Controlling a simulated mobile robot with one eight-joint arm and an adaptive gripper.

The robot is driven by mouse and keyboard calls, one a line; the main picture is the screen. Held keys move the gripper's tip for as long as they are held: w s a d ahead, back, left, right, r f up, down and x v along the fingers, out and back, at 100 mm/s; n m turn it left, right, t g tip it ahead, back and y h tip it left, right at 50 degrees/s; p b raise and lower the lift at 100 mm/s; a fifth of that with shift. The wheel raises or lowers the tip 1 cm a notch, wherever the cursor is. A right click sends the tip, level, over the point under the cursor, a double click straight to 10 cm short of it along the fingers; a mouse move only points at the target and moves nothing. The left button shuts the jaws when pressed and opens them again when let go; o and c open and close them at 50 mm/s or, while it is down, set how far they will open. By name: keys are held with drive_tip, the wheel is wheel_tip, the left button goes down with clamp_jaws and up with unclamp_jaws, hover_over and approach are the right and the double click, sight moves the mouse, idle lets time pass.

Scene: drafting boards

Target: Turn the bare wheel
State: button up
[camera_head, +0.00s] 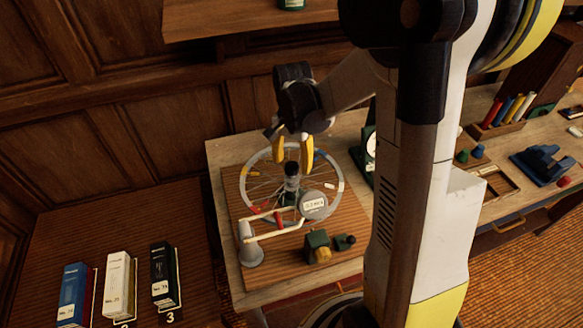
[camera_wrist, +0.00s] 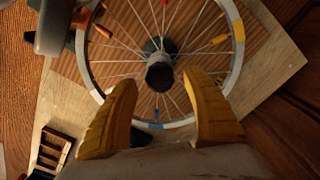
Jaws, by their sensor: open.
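The bare spoked wheel (camera_head: 243,184) lies flat over a wooden board on the workbench. Its pale rim carries coloured marks, and it also shows in the wrist view (camera_wrist: 237,62). A black knob (camera_head: 291,169) stands up at its hub and also shows in the wrist view (camera_wrist: 160,76). My gripper (camera_head: 293,161) is above the wheel, with its yellow fingers apart and empty. In the wrist view its fingertips (camera_wrist: 160,82) appear on either side of the knob; I cannot tell their height over it. The fingers hide part of the near rim there.
A round gauge (camera_head: 314,205) and a grey cone-shaped post (camera_head: 250,246) with a pale arm stand at the wheel's front. A green block (camera_head: 318,246) sits on the board. Blue, white and black boxes (camera_head: 164,274) stand at the lower left. My arm hides the bench's middle.

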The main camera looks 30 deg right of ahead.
drive_tip(key=shift+f, duration=1)
drive_tip(key=shift+c, duration=0.4)
clamp_jaws()
drive_tip(key=shift+n, duration=0.3)
drive_tip(key=n+b, duration=0.1)
drive_tip(key=n, duration=0.4)
drive_tip(key=shift+b, duration=0.35)
drive_tip(key=n+b, duration=0.1)
drive_tip(key=n, duration=0.5)
drive_tip(key=shift+a+n, duration=0.15)
drive_tip(key=shift+n, duration=0.25)
drive_tip(key=n, duration=0.6)
drive_tip(key=shift+b, duration=0.3)
drive_tip(key=n, duration=0.5)
drive_tip(key=shift+a, duration=0.1)
